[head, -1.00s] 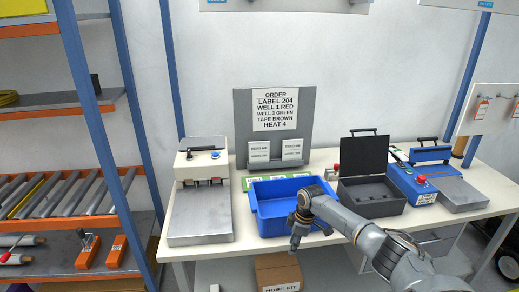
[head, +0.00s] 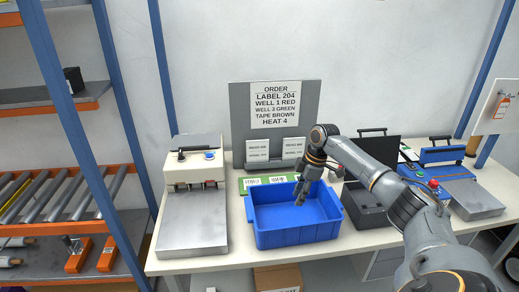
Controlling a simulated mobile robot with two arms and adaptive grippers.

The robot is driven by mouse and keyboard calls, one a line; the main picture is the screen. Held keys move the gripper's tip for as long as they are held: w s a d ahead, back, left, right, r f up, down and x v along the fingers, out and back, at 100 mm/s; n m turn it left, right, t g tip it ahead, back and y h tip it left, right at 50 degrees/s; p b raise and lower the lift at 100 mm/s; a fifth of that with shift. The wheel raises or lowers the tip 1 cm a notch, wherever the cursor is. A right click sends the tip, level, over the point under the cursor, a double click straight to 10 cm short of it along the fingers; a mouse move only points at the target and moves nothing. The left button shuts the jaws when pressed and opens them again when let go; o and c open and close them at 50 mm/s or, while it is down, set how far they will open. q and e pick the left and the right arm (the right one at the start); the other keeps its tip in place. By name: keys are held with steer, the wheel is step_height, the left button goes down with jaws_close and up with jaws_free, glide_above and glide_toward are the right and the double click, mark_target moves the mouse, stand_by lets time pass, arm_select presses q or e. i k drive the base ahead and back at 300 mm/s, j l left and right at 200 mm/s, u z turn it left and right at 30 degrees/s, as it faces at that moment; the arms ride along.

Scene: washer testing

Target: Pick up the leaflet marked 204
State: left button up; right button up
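Two white leaflets stand side by side in a grey holder below the order sign: a left leaflet (head: 257,151) and a right leaflet (head: 293,149). Their print is too small for me to tell which is marked 204. The order sign (head: 274,105) reads "LABEL 204". My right gripper (head: 300,198) points down over the blue bin, in front of and below the right leaflet, apart from both leaflets. Its fingers look close together, but I cannot tell whether they are open or shut. I see nothing held in it. My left gripper is out of view.
The blue bin (head: 297,236) looks empty. A green strip with labels (head: 253,182) lies behind it. A press-like machine (head: 194,205) stands left; a dark open case (head: 365,212) and a blue sealer (head: 440,180) stand right. My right arm crosses in front of the case.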

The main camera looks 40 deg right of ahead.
mark_target(257, 151)
steer(key=i+l, duration=0.45)
steer(key=l, duration=0.3)
steer(key=i+l, duration=0.5)
steer(key=l, duration=0.25)
